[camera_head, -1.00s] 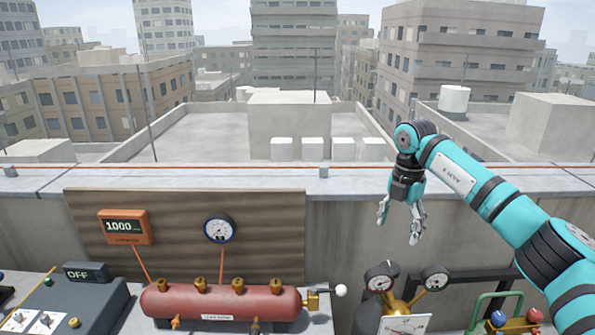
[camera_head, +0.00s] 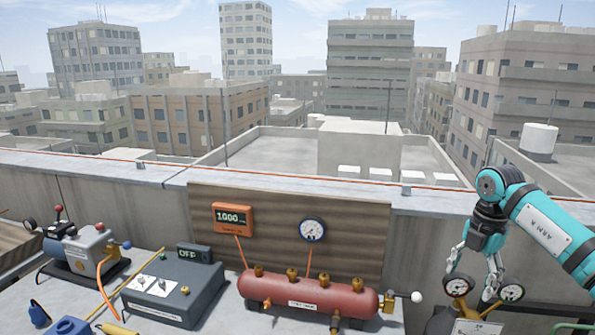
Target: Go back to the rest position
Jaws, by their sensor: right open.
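My right gripper (camera_head: 477,276) hangs from the teal arm at the right side of the head view. Its fingers point down and are spread apart, with nothing seen between them. In the picture it overlaps the area just above the two round gauges (camera_head: 458,285) of the brass manifold; I cannot tell how far in front of them it is. My left gripper is not in view.
A red cylinder (camera_head: 312,294) with brass fittings lies on the bench. Behind it are an orange display (camera_head: 233,218) and a round gauge (camera_head: 312,230) on a wooden board. A grey OFF box (camera_head: 172,297) and a pump (camera_head: 80,250) stand left. A parapet (camera_head: 120,168) runs behind.

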